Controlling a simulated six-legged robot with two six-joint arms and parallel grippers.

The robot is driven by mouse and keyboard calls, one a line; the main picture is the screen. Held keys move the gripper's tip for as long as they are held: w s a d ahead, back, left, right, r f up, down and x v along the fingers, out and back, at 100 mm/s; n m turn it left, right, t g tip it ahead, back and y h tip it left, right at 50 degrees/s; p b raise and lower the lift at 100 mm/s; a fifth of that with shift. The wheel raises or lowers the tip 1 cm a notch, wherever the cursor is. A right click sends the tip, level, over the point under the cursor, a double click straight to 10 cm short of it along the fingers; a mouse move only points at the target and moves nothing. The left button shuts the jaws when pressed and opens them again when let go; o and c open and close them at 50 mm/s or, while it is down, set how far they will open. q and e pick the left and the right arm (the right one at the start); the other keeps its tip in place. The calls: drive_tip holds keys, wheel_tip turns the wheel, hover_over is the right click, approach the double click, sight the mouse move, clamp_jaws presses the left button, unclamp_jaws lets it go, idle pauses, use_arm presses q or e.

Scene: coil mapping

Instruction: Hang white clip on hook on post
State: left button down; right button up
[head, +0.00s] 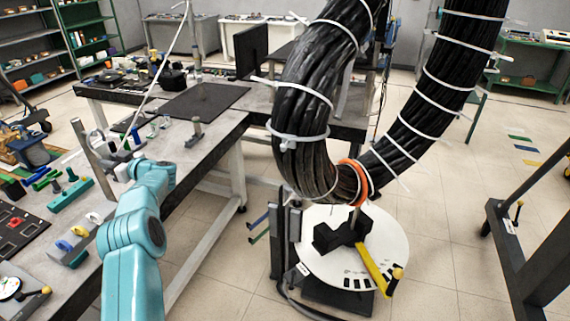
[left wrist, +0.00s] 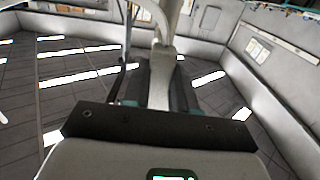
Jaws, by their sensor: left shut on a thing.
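My left gripper (head: 124,168) is over the left workbench, at the end of my teal arm, partly hidden by my wrist. In the left wrist view my left gripper (left wrist: 163,85) is shut on a white curved piece (left wrist: 165,30), which looks like the white clip. It rises above the dark fingers. A grey upright post (head: 90,148) stands just left of the gripper, tilted in the picture. I cannot make out its hook or whether the clip touches it. My right gripper does not show.
A blue clip (head: 62,245) and a yellow clip (head: 80,231) sit near the bench's front. A green block with pegs (head: 69,194) is nearby. A thick black cable bundle (head: 310,85) hangs over a white round table (head: 388,250) at right. A small grey stand (head: 195,133) is farther back.

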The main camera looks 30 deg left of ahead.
use_arm(q)
drive_tip(key=c, duration=0.8)
unclamp_jaws()
